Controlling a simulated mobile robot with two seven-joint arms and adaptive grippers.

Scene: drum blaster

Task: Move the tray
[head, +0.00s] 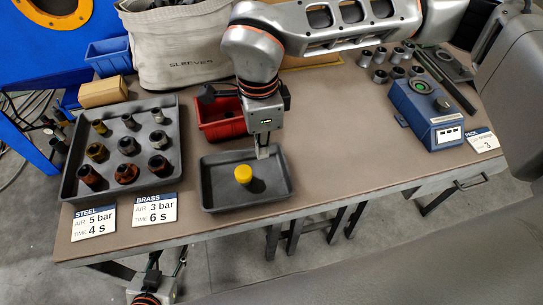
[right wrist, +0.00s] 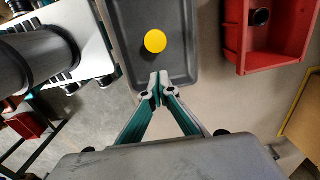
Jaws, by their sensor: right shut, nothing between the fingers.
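A small dark grey tray (head: 219,190) lies on the brown workbench with one yellow round piece (head: 243,174) in it. The tray (right wrist: 183,64) and yellow piece (right wrist: 155,41) also show in the right wrist view. My right gripper (head: 263,153) is shut and empty, its tips over the tray's back right edge; I cannot tell if they touch it. Its closed fingers show in the right wrist view (right wrist: 159,84). A larger dark grey tray (head: 79,159) with several metal fittings lies to the left. My left gripper (head: 167,262) is open and empty, below the bench's front edge.
A red bin (head: 219,127) stands behind the small tray. Two label cards (head: 156,209) lie at the front edge. A grey sleeve bag (head: 185,50) stands at the back and a blue device (head: 428,118) at the right. The bench between tray and device is clear.

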